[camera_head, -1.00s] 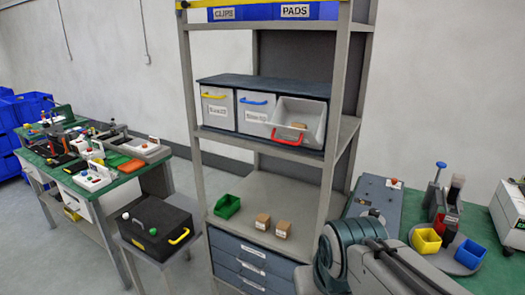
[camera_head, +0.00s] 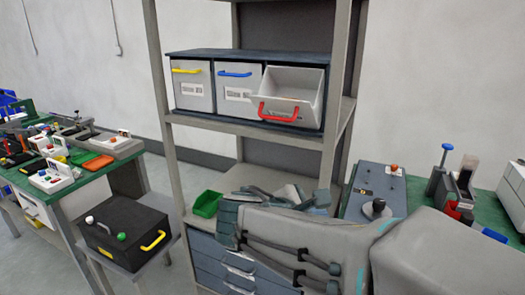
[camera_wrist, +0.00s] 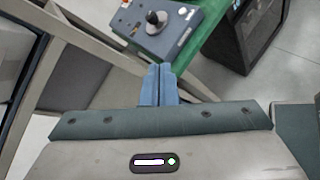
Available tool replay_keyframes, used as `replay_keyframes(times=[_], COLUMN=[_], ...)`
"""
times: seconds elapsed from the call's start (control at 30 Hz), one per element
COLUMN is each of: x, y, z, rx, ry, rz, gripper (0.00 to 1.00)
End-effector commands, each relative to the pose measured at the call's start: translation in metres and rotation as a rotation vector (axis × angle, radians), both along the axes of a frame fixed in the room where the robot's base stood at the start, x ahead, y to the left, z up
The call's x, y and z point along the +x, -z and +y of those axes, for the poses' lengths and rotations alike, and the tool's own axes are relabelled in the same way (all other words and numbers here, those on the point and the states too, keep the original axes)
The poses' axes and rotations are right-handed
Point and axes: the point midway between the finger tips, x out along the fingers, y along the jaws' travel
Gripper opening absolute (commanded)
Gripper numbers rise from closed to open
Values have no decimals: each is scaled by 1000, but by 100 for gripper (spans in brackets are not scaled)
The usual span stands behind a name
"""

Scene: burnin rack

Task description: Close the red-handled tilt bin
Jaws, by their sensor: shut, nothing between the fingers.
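The red-handled tilt bin (camera_head: 310,108) is at the right end of a row of bins on the rack's upper shelf in the head view. It is tipped forward and open, with its front leaning out past the neighbouring bins. Its red handle (camera_head: 278,116) is on the lower front. Part of its inside shows. My gripper (camera_wrist: 159,68) is shut and empty in the wrist view, with its blue fingers together. It points toward a grey control box, apart from the bin. In the head view my arm is below the bin, in front of the lower shelf.
Closed bins with yellow (camera_head: 187,71) and blue (camera_head: 235,74) handles stand left of the open one. A rack post (camera_head: 343,100) rises at its right. A green tray (camera_head: 207,204) is on the lower shelf. The control box (camera_head: 377,190) stands at right.

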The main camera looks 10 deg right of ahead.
Motion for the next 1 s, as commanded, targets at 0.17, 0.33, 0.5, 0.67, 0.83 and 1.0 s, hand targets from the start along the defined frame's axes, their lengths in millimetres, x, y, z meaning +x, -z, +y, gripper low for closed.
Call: replay_keyframes(times=[0.17,0.33,0.5,0.67,0.83,1.0], x=[47,72,81,88,108,137], y=[-14,-37,-51,-59,-66,-75], z=[42,92,124,127,111,89], rx=[-429,-747,-914,-954,-952,-952], ry=[-246,-384,-442,-451,-447,-448], rz=[41,27,-1,-9,-7,-6], gripper=[0,0,0,0,0,0])
